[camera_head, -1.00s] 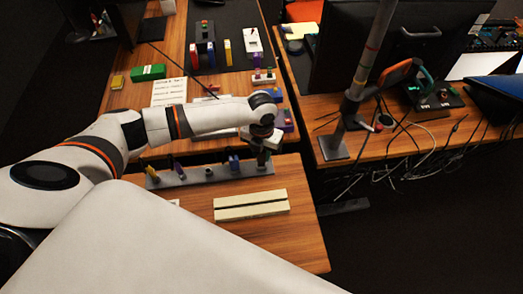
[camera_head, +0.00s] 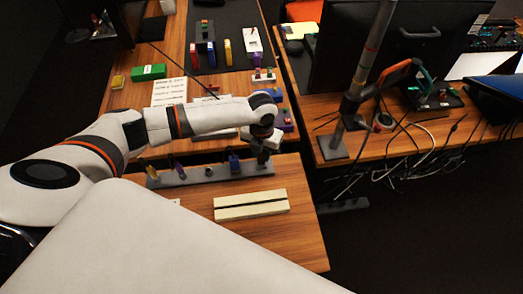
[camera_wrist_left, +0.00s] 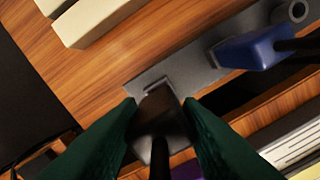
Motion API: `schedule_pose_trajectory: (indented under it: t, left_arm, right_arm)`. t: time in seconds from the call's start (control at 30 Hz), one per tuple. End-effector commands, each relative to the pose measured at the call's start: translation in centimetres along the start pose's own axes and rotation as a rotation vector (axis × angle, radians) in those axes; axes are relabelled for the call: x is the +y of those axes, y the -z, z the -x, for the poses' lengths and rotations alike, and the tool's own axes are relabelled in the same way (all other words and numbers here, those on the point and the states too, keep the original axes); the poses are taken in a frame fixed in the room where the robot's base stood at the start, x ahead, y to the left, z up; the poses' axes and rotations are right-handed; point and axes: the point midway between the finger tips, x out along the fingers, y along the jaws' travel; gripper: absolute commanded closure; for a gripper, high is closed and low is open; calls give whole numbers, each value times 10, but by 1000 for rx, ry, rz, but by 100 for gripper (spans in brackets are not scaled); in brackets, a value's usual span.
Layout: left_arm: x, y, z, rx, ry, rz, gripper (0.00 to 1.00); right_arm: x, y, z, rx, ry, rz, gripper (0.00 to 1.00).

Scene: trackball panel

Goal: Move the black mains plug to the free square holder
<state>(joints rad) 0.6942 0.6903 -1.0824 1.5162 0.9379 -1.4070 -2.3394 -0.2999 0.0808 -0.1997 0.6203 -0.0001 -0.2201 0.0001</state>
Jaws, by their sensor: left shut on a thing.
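My left gripper (camera_head: 264,161) is at the right end of the grey rail (camera_head: 194,177) on the near table. In the left wrist view its two green fingers (camera_wrist_left: 163,125) are closed on the black mains plug (camera_wrist_left: 158,113), with its cable running toward the camera. The free square holder (camera_wrist_left: 152,86) shows just beyond the plug at the rail's end, partly covered by it. I cannot tell whether the plug touches the holder. My right gripper is not in view.
A blue plug (camera_wrist_left: 252,48) stands in the rail beside the held plug, with an empty round holder (camera_wrist_left: 292,11) past it. A cream grooved block (camera_head: 251,212) lies in front on bare wood.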

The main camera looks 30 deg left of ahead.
Motion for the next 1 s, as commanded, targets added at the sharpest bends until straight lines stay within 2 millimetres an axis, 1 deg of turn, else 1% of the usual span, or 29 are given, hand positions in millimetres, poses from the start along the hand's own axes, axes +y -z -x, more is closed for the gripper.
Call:
schedule_pose_trajectory:
  t: [0.2,0.5,1.0]
  left_arm:
    - [0,0,1,0,-1,4,85]
    - [0,0,0,0,0,4,85]
    - [0,0,-12,0,0,4,85]
  right_arm:
    - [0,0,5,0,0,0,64]
    - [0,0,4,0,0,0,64]
    - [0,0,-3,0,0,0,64]
